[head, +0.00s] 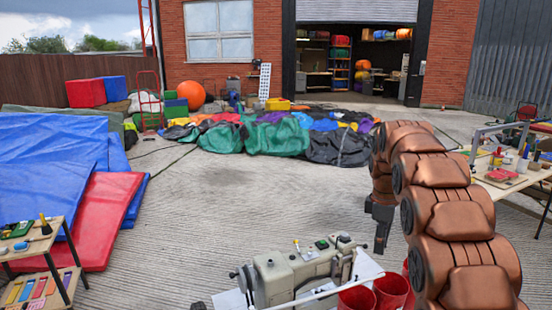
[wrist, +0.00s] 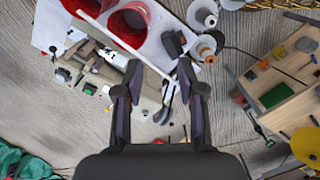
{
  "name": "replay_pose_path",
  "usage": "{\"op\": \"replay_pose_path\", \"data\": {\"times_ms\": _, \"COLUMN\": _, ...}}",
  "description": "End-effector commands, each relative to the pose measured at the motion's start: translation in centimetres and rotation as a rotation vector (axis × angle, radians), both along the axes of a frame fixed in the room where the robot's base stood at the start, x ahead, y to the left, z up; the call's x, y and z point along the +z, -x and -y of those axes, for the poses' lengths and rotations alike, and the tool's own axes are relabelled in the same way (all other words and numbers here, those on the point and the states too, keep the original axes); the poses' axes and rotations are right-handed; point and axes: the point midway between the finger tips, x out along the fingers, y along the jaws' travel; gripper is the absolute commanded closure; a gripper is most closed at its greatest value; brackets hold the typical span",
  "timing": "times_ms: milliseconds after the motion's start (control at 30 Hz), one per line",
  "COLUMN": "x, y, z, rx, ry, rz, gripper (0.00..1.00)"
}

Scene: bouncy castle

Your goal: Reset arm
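My copper-coloured arm stands at the right of the head view, bent over at the top. My gripper (head: 382,238) hangs from its left side, pointing down, with clear concrete showing behind it. In the wrist view my gripper (wrist: 158,68) has its two dark fingers spread apart with nothing held between them. A cream sewing machine (head: 285,277) on a white surface lies below, and it also shows in the wrist view (wrist: 105,75). I cannot tell the exact height of the fingers above it.
Red containers (head: 392,290) stand beside the sewing machine. A cluttered workbench (head: 505,185) is on the right, and a small wooden stand (head: 40,245) is at the lower left. Crumpled coloured fabric (head: 270,135) lies ahead. Bare concrete (head: 270,190) fills the middle.

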Motion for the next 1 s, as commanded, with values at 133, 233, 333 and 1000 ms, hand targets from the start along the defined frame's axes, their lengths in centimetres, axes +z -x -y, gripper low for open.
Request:
{"op": "replay_pose_path", "data": {"times_ms": 133, "x": 1.8, "y": 3.5, "z": -1.1, "rx": -0.111, "ry": 0.005, "rz": -0.006, "gripper": 0.61}}
{"op": "replay_pose_path", "data": {"times_ms": 233, "x": 2.6, "y": 5.8, "z": -1.7, "rx": -0.188, "ry": 0.009, "rz": -0.007, "gripper": 0.61}}
{"op": "replay_pose_path", "data": {"times_ms": 333, "x": 3.3, "y": 8.3, "z": -2.4, "rx": -0.264, "ry": 0.010, "rz": -0.014, "gripper": 0.61}}
{"op": "replay_pose_path", "data": {"times_ms": 1000, "x": 4.1, "y": 26.4, "z": -6.7, "rx": -0.736, "ry": 0.029, "rz": -0.051, "gripper": 0.61}}
